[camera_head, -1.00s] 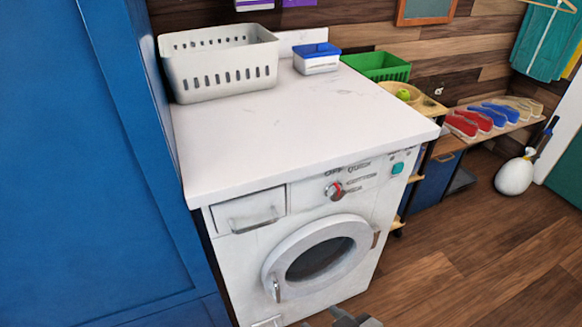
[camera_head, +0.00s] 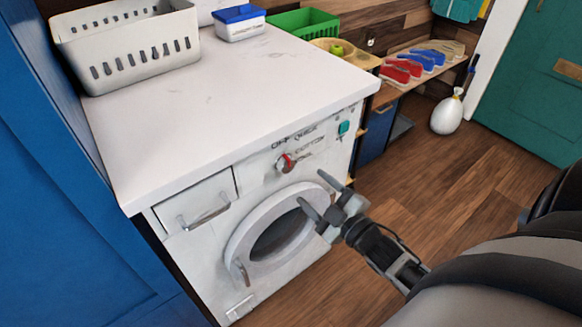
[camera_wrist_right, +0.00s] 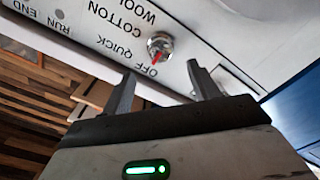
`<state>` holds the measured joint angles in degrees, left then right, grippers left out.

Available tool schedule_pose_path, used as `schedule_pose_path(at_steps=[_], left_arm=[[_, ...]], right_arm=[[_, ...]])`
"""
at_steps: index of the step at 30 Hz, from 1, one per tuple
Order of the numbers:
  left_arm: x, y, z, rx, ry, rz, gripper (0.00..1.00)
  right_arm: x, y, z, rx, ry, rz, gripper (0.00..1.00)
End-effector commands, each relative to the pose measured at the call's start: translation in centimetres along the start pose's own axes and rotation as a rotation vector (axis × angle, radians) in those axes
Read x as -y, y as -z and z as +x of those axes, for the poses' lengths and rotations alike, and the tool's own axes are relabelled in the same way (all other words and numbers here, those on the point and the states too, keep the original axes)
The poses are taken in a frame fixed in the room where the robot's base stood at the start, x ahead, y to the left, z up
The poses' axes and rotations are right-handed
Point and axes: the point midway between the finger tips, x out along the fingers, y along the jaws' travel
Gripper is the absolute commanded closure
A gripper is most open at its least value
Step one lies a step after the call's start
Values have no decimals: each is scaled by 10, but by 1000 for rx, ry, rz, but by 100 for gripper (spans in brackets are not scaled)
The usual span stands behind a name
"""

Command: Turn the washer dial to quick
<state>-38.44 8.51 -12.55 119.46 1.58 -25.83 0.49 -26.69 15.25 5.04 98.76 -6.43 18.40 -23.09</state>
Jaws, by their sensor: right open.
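The washer (camera_head: 215,195) is white, with a round door and a control panel under a white worktop. Its dial (camera_head: 284,163) is a small silver knob with a red pointer. In the right wrist view the dial (camera_wrist_right: 160,46) sits beyond my fingertips, and its red pointer is directed toward the OFF label. Labels OFF, QUICK, COTTON and WOOL run beside it. My right gripper (camera_head: 328,197) is open and empty, in front of the washer, below and to the right of the dial, apart from it. It also shows in the right wrist view (camera_wrist_right: 163,80). My left gripper is out of view.
A white basket (camera_head: 130,50) and a blue-lidded box (camera_head: 240,24) stand on the worktop. The detergent drawer (camera_head: 197,212) is left of the dial. A blue cabinet (camera_head: 70,210) borders the washer's left side. Open wooden floor (camera_head: 440,170) lies to the right.

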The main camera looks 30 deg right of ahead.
Motion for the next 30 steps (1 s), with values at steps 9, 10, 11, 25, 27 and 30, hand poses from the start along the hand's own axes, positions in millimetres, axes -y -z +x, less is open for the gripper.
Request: schedule_pose_path(at_steps=[9,10,11,25,27,30], left_arm=[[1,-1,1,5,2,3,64],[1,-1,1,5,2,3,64],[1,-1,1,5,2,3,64],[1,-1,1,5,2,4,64],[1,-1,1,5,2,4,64],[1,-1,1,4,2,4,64]], right_arm=[[-1,0,66,-1,-1,0,40],[-1,0,70,0,0,0,40],[0,0,74,0,0,0,40],[1,0,91,2,2,1,40],[1,0,90,2,2,1,48],[1,0,90,2,2,1,76]])
